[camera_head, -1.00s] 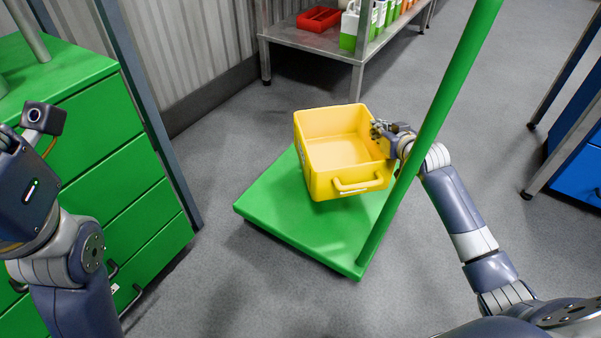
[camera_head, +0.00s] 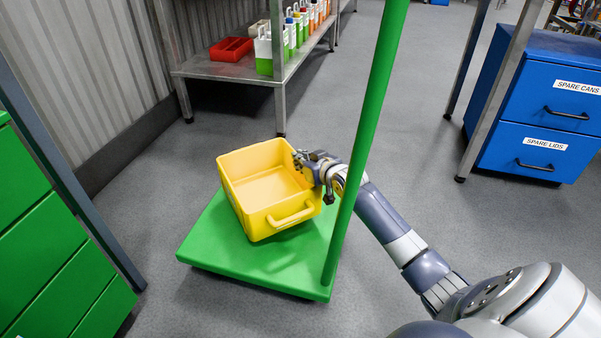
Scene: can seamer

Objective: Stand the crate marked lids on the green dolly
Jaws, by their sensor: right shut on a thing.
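A yellow open-topped crate (camera_head: 258,222) is over the green dolly (camera_head: 215,250) in the middle of the picture. The crate looks empty, with a handle on its near side. No lids mark shows on the sides I see. My right gripper (camera_head: 304,167) is shut on the crate's right-hand rim. The crate looks slightly tilted and overlaps the dolly's far part. I cannot tell whether its base touches the deck. The dolly's green post (camera_head: 372,125) rises in front of my right wrist. My left gripper is out of view.
A metal shelf (camera_head: 225,70) with a red tray (camera_head: 231,49) and several bottles stands behind. Blue drawers (camera_head: 520,135) marked SPARE CANS and SPARE LIDS stand at right. Green drawers (camera_head: 40,240) stand at left. Grey floor around the dolly is clear.

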